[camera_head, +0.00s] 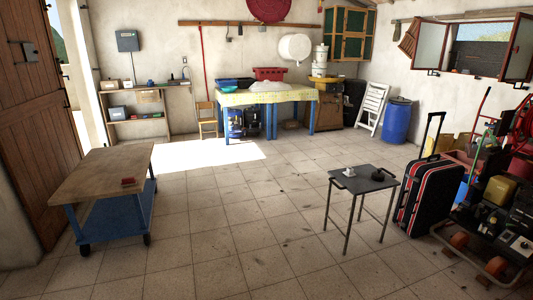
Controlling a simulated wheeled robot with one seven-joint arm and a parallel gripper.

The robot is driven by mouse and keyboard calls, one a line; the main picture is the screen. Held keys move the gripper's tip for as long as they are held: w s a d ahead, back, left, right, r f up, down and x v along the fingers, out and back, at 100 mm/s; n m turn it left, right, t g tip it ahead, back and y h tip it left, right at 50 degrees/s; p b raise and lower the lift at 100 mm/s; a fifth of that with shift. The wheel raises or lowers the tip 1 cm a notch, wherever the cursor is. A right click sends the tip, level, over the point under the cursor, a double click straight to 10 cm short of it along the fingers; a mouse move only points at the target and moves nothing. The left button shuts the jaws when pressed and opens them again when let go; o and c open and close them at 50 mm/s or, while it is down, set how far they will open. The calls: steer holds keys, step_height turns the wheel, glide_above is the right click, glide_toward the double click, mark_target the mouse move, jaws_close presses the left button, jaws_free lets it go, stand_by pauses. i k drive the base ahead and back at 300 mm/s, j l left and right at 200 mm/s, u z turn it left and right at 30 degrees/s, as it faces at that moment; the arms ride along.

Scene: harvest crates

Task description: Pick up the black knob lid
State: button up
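A small dark square table (364,181) on thin metal legs stands right of the middle. On its top lies a small black object (378,175), which may be the black knob lid; it is too small and dark against the table to tell. A small whitish object (349,172) sits to its left on the same table. My gripper is not in view.
A wooden-topped cart (100,172) with a blue frame and a small red item stands at left. A black and red suitcase (421,195) and a loaded trolley crowd the table's right side. Tiled floor is free between cart and table. A yellow-covered table (265,97) stands at the back.

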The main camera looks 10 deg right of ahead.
mark_target(378, 175)
steer(key=i, duration=1.95)
steer(key=i+z, duration=0.2)
steer(key=i, duration=0.25)
steer(key=i+j+z, duration=0.2)
steer(key=i, duration=0.2)
steer(key=i+j+z, duration=0.15)
steer(key=i, duration=0.3)
steer(key=i+j+z, duration=0.2)
steer(key=i, duration=0.2)
steer(key=i+j+z, duration=0.65)
steer(key=z, duration=0.2)
steer(key=i+j+z, duration=0.2)
steer(key=j+z, duration=0.2)
steer(key=j, duration=0.15)
